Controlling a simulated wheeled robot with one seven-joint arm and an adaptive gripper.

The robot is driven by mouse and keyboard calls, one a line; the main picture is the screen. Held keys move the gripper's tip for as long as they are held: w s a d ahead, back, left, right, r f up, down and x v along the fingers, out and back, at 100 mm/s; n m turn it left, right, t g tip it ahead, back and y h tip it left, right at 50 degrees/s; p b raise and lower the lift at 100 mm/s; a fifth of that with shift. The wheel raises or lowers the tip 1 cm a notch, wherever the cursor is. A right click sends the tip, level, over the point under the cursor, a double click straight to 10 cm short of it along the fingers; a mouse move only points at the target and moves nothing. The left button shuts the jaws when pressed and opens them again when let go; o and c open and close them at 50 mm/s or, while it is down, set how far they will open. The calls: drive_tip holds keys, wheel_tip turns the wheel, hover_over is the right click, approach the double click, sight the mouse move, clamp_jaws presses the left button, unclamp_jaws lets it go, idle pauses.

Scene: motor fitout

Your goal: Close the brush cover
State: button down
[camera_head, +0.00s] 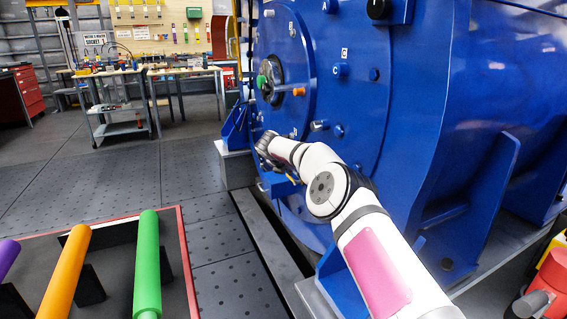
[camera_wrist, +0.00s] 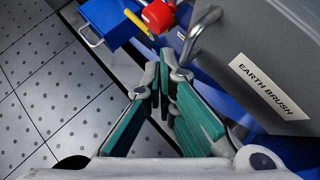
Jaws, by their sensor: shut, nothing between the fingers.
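The brush cover appears to be the grey panel (camera_wrist: 265,55) labelled "EARTH BRUSH" at the right of the wrist view. A bent metal handle (camera_wrist: 193,40) shows at its left edge. How far the cover stands open I cannot tell. My gripper (camera_wrist: 166,80) has teal-padded fingers and is shut and empty. Its tips are just below and left of the handle, with no clear contact visible. In the head view my arm reaches low along the front of the blue motor (camera_head: 410,110); the cover cannot be made out there.
A blue box (camera_wrist: 105,22) with a wire handle, a red knob (camera_wrist: 157,15) and a yellow rod (camera_wrist: 138,24) lie beyond my fingertips. Tiled floor is clear at left. A red-edged tray (camera_head: 187,250) holds coloured rods, including a green one (camera_head: 147,265).

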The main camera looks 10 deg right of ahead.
drive_tip(key=v, duration=0.9)
drive_tip(key=shift+s+r, duration=0.2)
drive_tip(key=shift+s, duration=0.2)
